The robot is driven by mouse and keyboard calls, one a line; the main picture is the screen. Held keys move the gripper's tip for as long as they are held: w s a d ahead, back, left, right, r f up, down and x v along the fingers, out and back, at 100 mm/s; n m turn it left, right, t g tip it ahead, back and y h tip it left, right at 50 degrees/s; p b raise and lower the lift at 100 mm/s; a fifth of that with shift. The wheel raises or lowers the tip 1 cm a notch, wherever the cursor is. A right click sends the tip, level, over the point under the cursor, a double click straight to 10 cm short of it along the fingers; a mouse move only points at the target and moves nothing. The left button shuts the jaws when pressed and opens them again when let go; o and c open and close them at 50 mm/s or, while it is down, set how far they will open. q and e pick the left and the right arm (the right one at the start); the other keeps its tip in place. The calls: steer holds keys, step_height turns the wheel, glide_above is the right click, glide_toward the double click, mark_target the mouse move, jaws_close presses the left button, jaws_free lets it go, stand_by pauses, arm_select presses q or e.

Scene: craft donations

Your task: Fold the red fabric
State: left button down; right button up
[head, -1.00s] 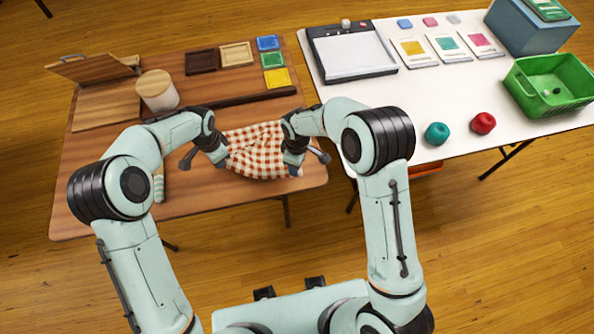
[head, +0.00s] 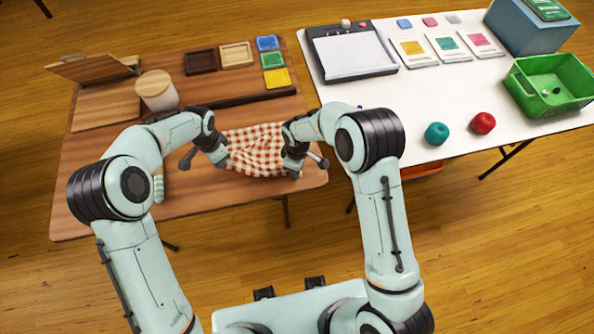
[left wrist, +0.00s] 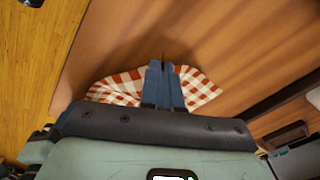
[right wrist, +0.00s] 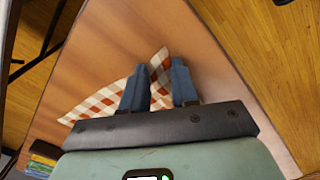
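The red fabric (head: 256,149) is a red-and-white checked cloth lying rumpled near the front of the brown table, between my two grippers. My left gripper (head: 215,161) is at the cloth's left side. In the left wrist view its fingers (left wrist: 163,66) are together, with cloth on both sides, pinching its edge. My right gripper (head: 293,165) is at the cloth's right side. In the right wrist view its fingers (right wrist: 160,68) are apart, with a pointed cloth corner (right wrist: 160,62) between them. The right gripper hides part of the cloth's right edge.
The brown table (head: 200,203) also holds a lidded canister (head: 157,92), wooden trays (head: 235,55) and coloured squares (head: 276,78) at the back. A white table (head: 440,90) stands to the right with teal (head: 437,133) and red (head: 484,123) balls and a green basket (head: 550,88).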

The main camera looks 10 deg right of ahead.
jaws_close()
steer(key=shift+r, duration=2.5)
